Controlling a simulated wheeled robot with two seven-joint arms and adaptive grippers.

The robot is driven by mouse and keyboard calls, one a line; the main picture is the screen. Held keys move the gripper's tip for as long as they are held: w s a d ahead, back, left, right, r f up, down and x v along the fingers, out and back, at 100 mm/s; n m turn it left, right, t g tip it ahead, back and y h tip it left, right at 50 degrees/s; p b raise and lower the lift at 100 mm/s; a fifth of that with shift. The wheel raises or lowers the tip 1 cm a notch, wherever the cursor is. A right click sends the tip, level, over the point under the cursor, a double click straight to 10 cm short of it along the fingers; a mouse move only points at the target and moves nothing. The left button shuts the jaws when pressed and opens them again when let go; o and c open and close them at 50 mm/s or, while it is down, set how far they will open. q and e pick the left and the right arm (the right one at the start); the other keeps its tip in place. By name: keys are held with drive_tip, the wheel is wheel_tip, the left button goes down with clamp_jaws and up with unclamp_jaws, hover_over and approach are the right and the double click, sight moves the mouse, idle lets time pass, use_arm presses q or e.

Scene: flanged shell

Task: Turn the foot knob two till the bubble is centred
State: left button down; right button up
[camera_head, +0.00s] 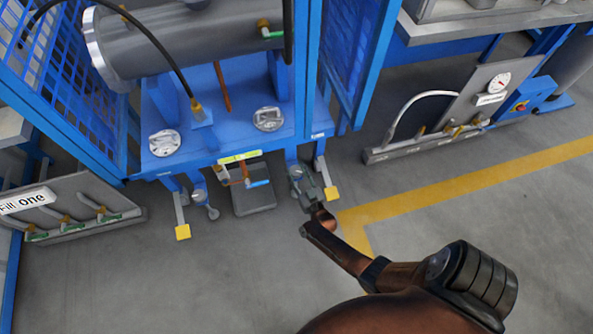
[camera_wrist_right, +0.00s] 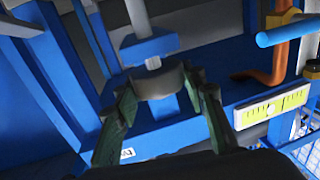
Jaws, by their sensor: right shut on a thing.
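A grey round foot knob (camera_wrist_right: 158,82) on a threaded foot stem sits between the fingers of my right gripper (camera_wrist_right: 163,92) in the right wrist view. The fingers are closed on its sides. In the head view my right gripper (camera_head: 306,190) is at the right front foot of the blue frame, and its arm hides part of that foot. A yellow-green level (camera_wrist_right: 272,107) with a pale window is fixed to the blue frame; it also shows in the head view (camera_head: 240,156). The bubble is too small to read surely. My left gripper is out of view.
An orange-brown pipe with a blue handle (camera_wrist_right: 290,31) is close to the level. A dark tray (camera_head: 254,198) lies on the floor left of my gripper. Another foot (camera_head: 183,231) stands farther left. A blue mesh guard (camera_head: 352,55) rises behind. Floor in front is clear.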

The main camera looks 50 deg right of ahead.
sight(298, 176)
drive_tip(key=o, duration=1.2)
drive_tip(key=shift+v, duration=3.75)
